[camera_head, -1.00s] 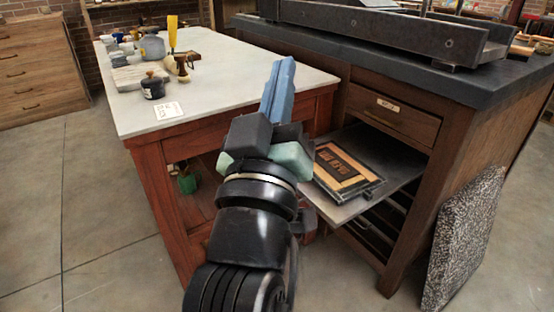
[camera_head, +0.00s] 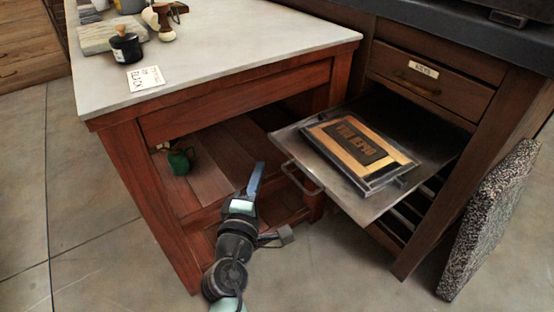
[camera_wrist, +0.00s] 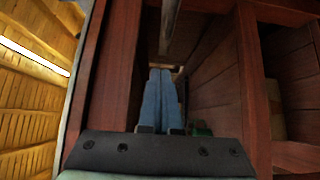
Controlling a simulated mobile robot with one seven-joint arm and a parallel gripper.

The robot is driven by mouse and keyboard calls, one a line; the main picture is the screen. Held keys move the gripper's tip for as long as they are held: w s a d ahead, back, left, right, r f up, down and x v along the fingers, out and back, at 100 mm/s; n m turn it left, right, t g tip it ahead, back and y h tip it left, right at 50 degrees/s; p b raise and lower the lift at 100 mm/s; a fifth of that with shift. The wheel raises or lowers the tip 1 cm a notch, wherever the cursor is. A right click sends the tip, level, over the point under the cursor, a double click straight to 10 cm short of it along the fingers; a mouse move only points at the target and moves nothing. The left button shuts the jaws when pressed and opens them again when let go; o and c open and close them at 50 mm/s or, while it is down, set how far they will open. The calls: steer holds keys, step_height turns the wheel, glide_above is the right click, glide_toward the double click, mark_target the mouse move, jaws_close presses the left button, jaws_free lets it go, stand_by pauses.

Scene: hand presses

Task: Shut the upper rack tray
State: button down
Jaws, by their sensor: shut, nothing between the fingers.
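The upper rack tray (camera_head: 372,204) is a flat grey metal sheet pulled out of the dark wooden cabinet on the right. It has a wire handle (camera_head: 302,178) on its front left edge. A framed type forme (camera_head: 358,148) lies on it. My gripper (camera_head: 258,166) has blue fingers and is shut and empty, left of the tray handle and apart from it in the head view. It is in front of the red table's open shelf. In the wrist view the blue fingers (camera_wrist: 161,98) are together, pointing between red wooden posts; the tray cannot be made out there.
A drawer (camera_head: 425,80) with a label sits above the tray. Lower rack slots (camera_head: 405,222) show beneath it. A speckled slab (camera_head: 490,220) leans at the cabinet's right. A green pot (camera_head: 180,160) stands on the red table's shelf. Bare floor lies in front.

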mark_target(280, 145)
steer(key=w+d, duration=0.2)
steer(key=w, duration=0.1)
steer(key=w+d, duration=0.1)
steer(key=w, duration=0.1)
steer(key=shift+w+d+b, duration=0.2)
steer(key=shift+d+b, duration=0.15)
